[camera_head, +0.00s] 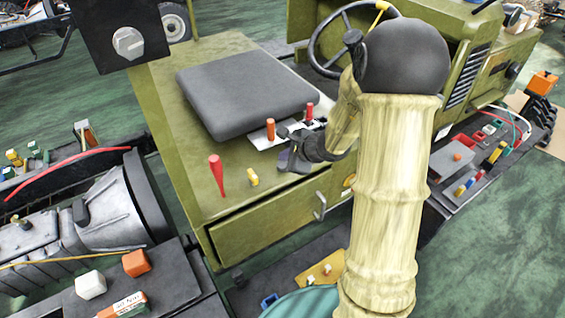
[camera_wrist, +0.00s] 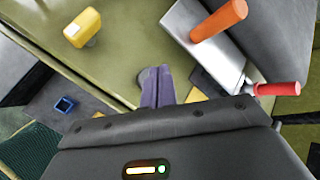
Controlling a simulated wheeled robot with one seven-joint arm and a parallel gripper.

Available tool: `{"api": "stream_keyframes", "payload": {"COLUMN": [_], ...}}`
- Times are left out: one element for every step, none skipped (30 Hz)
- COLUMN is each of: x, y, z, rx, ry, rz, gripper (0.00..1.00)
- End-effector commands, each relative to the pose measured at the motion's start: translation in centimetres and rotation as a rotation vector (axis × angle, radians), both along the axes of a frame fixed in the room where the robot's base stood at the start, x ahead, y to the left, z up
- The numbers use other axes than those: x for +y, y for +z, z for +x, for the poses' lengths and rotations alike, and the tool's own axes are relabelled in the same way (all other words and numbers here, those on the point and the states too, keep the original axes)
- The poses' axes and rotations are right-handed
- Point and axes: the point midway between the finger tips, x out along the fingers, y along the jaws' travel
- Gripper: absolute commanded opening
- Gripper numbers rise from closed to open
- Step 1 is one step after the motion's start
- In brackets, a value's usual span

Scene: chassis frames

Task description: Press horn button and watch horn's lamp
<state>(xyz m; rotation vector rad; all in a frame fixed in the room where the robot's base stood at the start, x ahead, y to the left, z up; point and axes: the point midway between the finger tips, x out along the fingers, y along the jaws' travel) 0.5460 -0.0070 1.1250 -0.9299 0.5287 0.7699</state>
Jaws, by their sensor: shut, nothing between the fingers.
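My gripper (camera_head: 293,160) is shut and empty over the olive deck (camera_head: 190,120) in front of the black seat pad, below the lever plate. In the wrist view its fingertips (camera_wrist: 157,82) are together, pointing at the deck near its front edge. A small yellow knob or button (camera_head: 252,178) stands on the deck to the left of my gripper, apart from it; it also shows in the wrist view (camera_wrist: 83,28). I cannot tell which control is the horn button. No lamp is clearly recognisable as the horn's; an orange block (camera_head: 543,83) sits at the far right.
A red lever (camera_head: 216,174) stands left of the yellow knob. Orange (camera_head: 270,128) and red (camera_head: 308,112) levers rise from a pale plate near my gripper. A steering wheel (camera_head: 322,40) is behind. A black panel with a grey knob (camera_head: 128,42) hangs upper left.

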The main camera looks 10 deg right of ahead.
Motion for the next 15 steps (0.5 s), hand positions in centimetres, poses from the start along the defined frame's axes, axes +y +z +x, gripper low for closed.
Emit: {"api": "stream_keyframes", "payload": {"x": [0.0, 0.0, 0.0, 0.0, 0.0, 0.0, 0.0, 0.0, 0.0, 0.0, 0.0, 0.0, 0.0, 0.0, 0.0], "y": [0.0, 0.0, 0.0, 0.0, 0.0, 0.1, 0.2, 0.4, 0.7, 0.9, 1.2, 1.6, 1.8, 2.0, 2.3], "z": [0.0, 0.0, 0.0, 0.0, 0.0, 0.0, 0.0, 0.0, 0.0, 0.0, 0.0, 0.0, 0.0, 0.0, 0.0], "rx": [0.0, 0.0, 0.0, 0.0, 0.0, 0.0, -0.001, -0.001, -0.001, -0.001, -0.001, -0.001, -0.001, -0.001, -0.001], "ry": [0.0, 0.0, 0.0, 0.0, 0.0, 0.0, -0.001, 0.0, 0.0, -0.001, -0.001, -0.001, -0.001, -0.001, -0.001], "rz": [0.0, 0.0, 0.0, 0.0, 0.0, 0.0, 0.0, 0.001, 0.001, 0.001, 0.001, 0.001, 0.0, 0.0, 0.0], "gripper": [0.0, 0.0, 0.0, 0.0, 0.0, 0.0, 0.0, 0.0, 0.0, 0.0, 0.0, 0.0, 0.0, 0.0, 0.0]}}
